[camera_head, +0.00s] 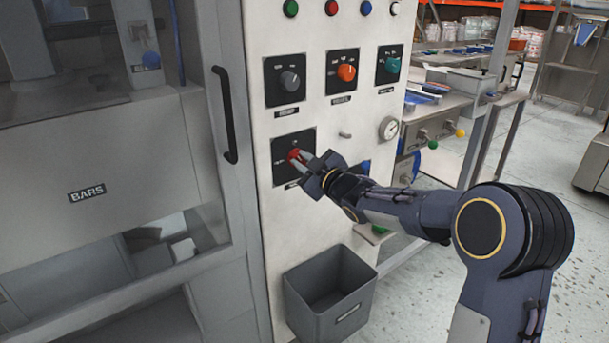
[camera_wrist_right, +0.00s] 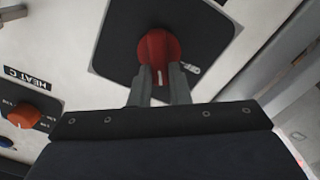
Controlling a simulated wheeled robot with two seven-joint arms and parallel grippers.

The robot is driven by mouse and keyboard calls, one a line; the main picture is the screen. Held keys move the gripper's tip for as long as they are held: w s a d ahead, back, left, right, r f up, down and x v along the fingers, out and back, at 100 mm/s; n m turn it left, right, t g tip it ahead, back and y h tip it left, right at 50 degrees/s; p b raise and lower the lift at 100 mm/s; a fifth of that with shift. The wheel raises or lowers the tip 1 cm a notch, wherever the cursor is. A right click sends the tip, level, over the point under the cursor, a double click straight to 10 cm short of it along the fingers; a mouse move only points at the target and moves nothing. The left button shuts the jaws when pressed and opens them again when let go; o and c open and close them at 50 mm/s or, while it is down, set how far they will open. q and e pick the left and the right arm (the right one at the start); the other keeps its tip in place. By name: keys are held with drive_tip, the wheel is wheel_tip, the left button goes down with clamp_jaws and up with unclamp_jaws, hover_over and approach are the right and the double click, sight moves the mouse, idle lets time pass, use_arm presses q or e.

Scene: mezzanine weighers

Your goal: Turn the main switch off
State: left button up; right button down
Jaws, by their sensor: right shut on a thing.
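The main switch is a red rotary knob (camera_head: 293,155) on a black square plate (camera_head: 283,175), low on the pale control panel. It also shows in the right wrist view as a red knob (camera_wrist_right: 158,48) with a white mark on its grip. My right gripper (camera_head: 302,157) reaches in from the right and is shut on the red knob. In the wrist view its two fingers (camera_wrist_right: 160,82) stand on either side of the knob's grip. The fingers hide part of the plate's lettering, so the switch position is hard to read. My left gripper is not in view.
Above are a grey knob (camera_head: 289,82), an orange knob (camera_head: 346,73) and a teal knob (camera_head: 392,65). A gauge (camera_head: 389,128) sits to the right. A grey bin (camera_head: 330,290) hangs below. A cabinet door with a black handle (camera_head: 226,115) is at the left.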

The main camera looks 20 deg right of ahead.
drive_tip(key=shift+s+a+f+n+b, duration=0.1)
drive_tip(key=shift+f+n+b, duration=0.1)
drive_tip(key=shift+n+b, duration=1.5)
drive_tip(key=shift+w+a+f+n+b, duration=0.15)
drive_tip(key=shift+f+n+b, duration=0.1)
drive_tip(key=shift+n+b, duration=1.4)
drive_tip(key=shift+s+a+f+n+b, duration=0.1)
drive_tip(key=shift+s+f+n+b, duration=0.1)
drive_tip(key=shift+n+b, duration=1.45)
drive_tip(key=shift+n+p, duration=0.45)
drive_tip(key=shift+n, duration=0.25)
drive_tip(key=c, duration=1.4)
unclamp_jaws()
drive_tip(key=shift+o, duration=0.2)
drive_tip(key=v, duration=0.7)
drive_tip(key=shift+s+d, duration=0.15)
drive_tip(key=shift+s, duration=0.2)
